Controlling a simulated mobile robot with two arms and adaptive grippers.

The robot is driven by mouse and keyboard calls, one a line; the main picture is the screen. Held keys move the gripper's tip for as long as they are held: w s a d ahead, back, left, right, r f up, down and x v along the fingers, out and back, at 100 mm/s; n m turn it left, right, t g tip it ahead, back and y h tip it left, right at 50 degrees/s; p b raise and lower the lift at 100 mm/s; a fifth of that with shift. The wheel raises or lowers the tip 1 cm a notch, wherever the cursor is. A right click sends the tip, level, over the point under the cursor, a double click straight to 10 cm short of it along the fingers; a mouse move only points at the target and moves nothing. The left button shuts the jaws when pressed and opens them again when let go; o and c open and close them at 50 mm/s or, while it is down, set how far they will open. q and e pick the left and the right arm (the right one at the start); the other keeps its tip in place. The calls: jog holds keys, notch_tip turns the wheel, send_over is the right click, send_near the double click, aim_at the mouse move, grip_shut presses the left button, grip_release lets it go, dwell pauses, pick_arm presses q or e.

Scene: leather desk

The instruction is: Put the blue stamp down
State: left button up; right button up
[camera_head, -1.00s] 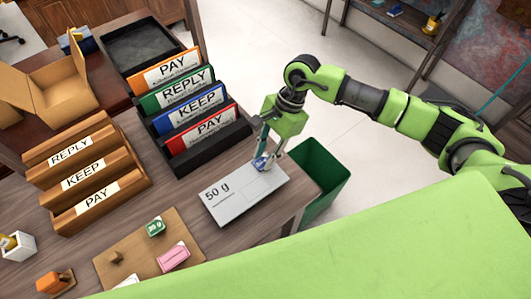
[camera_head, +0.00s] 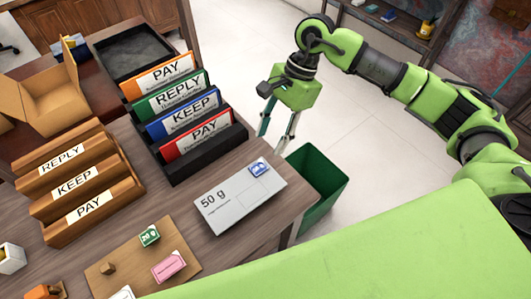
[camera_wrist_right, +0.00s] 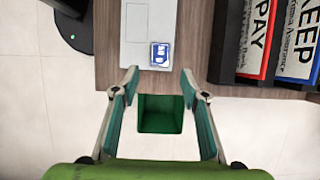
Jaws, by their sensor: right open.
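The blue stamp (camera_head: 259,168) lies on the upper right corner of the grey-white 50 g envelope (camera_head: 240,204), near the desk's right edge. The stamp (camera_wrist_right: 160,54) and envelope (camera_wrist_right: 136,35) also show in the right wrist view, the stamp just beyond the fingertips. My right gripper (camera_head: 275,139) is open and empty, apart from the stamp and raised off the envelope. In the wrist view its fingers (camera_wrist_right: 158,82) are spread wide with nothing between them but the background. My left gripper is not in view.
A green bin (camera_head: 318,188) stands on the floor beside the desk's right edge. A black rack (camera_head: 193,158) holds PAY, REPLY and KEEP folders behind the envelope. A wooden sorter (camera_head: 120,190) stands at left. A board (camera_head: 188,262) carries a green and a pink stamp.

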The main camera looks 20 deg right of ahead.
jog(key=v, duration=0.3)
jog(key=shift+r, duration=0.25)
dwell(0.4)
